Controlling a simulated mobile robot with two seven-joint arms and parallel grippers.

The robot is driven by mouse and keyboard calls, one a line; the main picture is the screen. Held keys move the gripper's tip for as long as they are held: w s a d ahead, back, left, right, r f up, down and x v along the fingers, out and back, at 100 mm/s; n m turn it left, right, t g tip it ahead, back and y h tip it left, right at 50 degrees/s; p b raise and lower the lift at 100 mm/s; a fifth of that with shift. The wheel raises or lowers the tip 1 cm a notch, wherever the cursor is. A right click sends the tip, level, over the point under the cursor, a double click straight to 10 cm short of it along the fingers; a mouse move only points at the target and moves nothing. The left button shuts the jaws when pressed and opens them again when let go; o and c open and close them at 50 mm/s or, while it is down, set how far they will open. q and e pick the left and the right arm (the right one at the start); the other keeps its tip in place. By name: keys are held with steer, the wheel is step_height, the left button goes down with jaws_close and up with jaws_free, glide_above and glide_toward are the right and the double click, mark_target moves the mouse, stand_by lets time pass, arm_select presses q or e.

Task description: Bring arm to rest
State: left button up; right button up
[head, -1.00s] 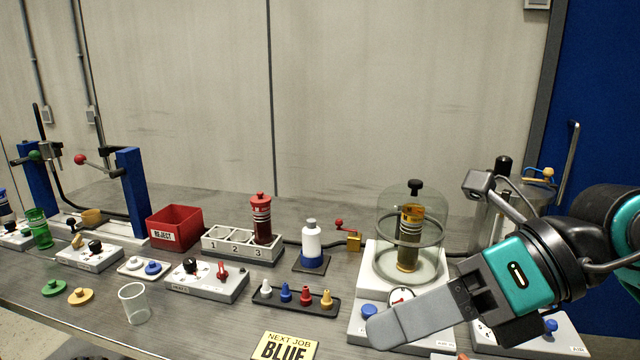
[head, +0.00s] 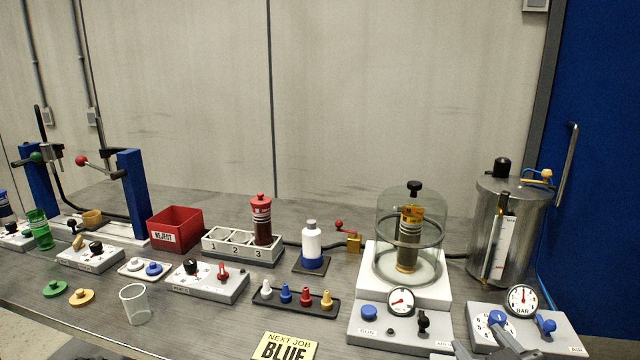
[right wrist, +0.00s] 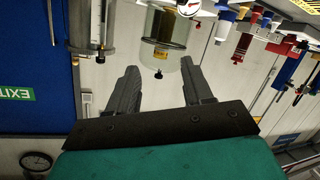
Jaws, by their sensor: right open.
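My right gripper (head: 488,345) shows only by its dark fingers at the bottom edge of the head view, in front of the air panel. In the right wrist view my right gripper (right wrist: 160,82) has its two grey fingers spread wide apart with nothing between them. That view is upside down, and the glass dome (right wrist: 168,45) lies beyond the fingers, apart from them. The rest of my right arm is out of the head view. My left gripper is in neither view.
A glass dome (head: 378,225) covers an amber-topped cartridge (head: 409,240). A steel tank (head: 517,225) stands to its right, behind the air panel (head: 560,342). A red bin (head: 188,222), a numbered rack (head: 215,253) and a clear cup (head: 134,304) stand further left.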

steer(key=s+a+f+m+g+y, duration=0.1)
steer(key=s+f+m+g, duration=0.1)
steer(key=s+f+g, duration=1.3)
steer(key=w+a+f+t+y+b, duration=0.1)
steer(key=w+f+t, duration=0.1)
steer(key=f+t, duration=0.3)
steer(key=w+a+f+t+b, duration=0.2)
steer(key=f+t, duration=0.3)
steer(key=f, duration=0.4)
steer(key=shift+f+n+y, duration=0.15)
steer(key=shift+n+y, duration=0.15)
steer(key=shift+y, duration=0.1)
steer(key=shift+o, duration=0.4)
